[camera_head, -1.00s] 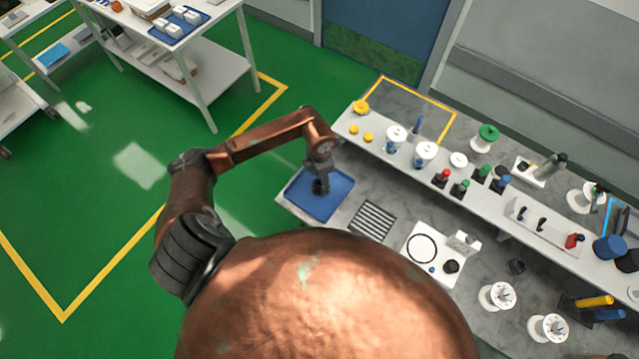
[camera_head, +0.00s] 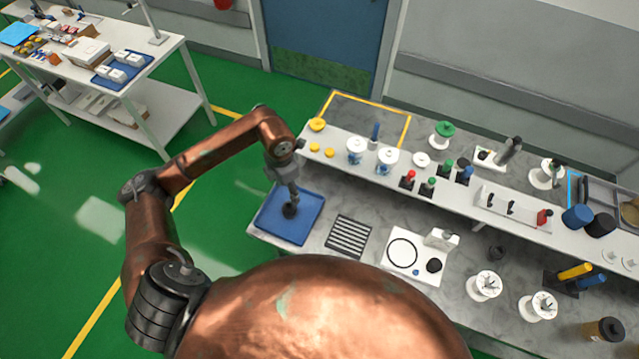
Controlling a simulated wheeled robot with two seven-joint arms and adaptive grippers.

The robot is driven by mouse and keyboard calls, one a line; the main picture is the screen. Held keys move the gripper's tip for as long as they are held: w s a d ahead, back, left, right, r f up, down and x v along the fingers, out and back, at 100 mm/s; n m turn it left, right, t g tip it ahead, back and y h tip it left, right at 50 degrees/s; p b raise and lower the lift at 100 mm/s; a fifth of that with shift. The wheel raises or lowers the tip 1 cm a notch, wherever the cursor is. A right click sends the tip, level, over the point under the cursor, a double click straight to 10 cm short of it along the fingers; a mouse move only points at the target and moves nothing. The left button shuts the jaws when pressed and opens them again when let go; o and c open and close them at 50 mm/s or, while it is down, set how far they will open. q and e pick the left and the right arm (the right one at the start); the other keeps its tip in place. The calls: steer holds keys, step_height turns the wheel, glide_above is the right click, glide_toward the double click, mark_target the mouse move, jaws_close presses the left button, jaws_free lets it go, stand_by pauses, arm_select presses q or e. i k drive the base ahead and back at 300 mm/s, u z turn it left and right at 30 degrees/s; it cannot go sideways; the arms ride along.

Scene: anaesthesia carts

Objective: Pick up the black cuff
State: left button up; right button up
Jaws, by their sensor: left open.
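A small dark, roundish object (camera_head: 290,211), which looks like the black cuff, is at the blue tray (camera_head: 308,224) on the near left end of the grey bench. My left gripper (camera_head: 292,197) points down right over it and is open. The fingers are small and partly merge with the dark object, so I cannot tell whether they touch it. My right gripper is out of view.
A striped black grille (camera_head: 348,236) lies right of the tray, and a white board (camera_head: 415,262) with a thin black ring is further right. A raised white shelf (camera_head: 395,178) with bottles and spools runs behind. Green floor is open on the left.

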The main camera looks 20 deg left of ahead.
mark_target(494, 254)
steer(key=z, duration=1.35)
